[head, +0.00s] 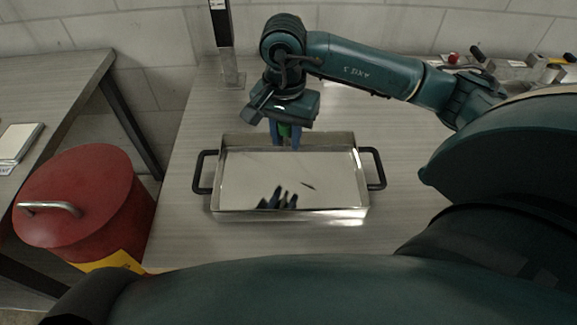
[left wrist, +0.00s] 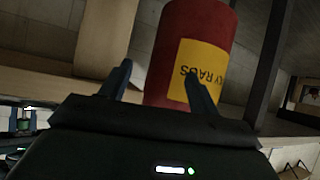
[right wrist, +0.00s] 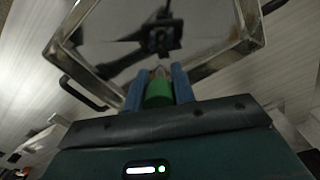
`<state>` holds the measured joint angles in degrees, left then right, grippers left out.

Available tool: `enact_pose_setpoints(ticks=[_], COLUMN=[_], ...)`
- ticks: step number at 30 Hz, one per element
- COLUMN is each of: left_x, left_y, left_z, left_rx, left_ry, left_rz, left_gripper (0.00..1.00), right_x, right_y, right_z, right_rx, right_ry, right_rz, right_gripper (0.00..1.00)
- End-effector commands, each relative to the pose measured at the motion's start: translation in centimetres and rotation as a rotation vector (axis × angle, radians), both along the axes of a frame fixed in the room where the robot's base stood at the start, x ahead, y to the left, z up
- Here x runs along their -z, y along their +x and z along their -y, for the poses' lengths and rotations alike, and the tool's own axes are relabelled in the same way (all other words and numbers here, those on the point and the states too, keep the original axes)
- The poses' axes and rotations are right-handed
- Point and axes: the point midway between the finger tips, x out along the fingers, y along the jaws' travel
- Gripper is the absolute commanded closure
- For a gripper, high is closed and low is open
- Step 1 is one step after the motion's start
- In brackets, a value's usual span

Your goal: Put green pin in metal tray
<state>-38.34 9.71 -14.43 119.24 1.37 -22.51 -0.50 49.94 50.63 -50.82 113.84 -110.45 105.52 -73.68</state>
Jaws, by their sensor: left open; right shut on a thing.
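The green pin (right wrist: 158,93) is between the blue fingers of my right gripper (right wrist: 157,88), which is shut on it. The metal tray (head: 290,214) is shiny, rectangular and has two black side handles. Its floor is empty apart from reflections. I cannot tell the exact height of the pin above the rim. My left gripper (left wrist: 157,88) is open and empty, away from the tray.
A red bin (head: 85,195) with a yellow label stands left of the table; it also fills the middle of the left wrist view (left wrist: 190,45). A grey post (head: 226,45) stands behind the tray. Tools (head: 485,60) lie at the back right. The table left of the tray is clear.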

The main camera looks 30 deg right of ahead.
Motion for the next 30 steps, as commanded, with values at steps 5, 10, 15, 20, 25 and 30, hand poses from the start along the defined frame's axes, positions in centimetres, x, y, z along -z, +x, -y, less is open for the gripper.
enact_pose_setpoints(ticks=[5, 10, 15, 20, 25, 30], left_x=[0.1, -0.2, -0.5, 0.0, 0.2, 0.0], left_y=[0.1, 0.2, 0.1, 0.0, -0.1, -0.1], left_z=[0.2, 0.2, 0.2, 0.0, -0.2, -0.3], left_rx=[0.006, 0.006, 0.005, 0.003, 0.001, -0.001], left_ry=[-0.005, -0.006, -0.004, 0.001, 0.005, 0.007], left_rz=[0.013, 0.017, 0.014, 0.002, -0.006, -0.006], left_gripper=[0.38, 0.38, 0.38, 0.38, 0.38, 0.38], right_x=[-1.5, -0.4, 2.7, 4.2, 6.0, 8.0], right_y=[1.5, 1.7, 1.6, 1.7, 1.6, 1.7], right_z=[1.5, 1.8, 1.8, 1.8, 1.8, 1.8], right_rx=[0.299, 0.391, 0.391, 0.388, 0.389, 0.387], right_ry=[0.009, 0.012, 0.013, 0.013, 0.012, 0.013], right_rz=[0.004, -0.003, -0.005, 0.0, -0.003, 0.0], right_gripper=[1.0, 1.0, 1.0, 1.0, 1.0, 1.0])
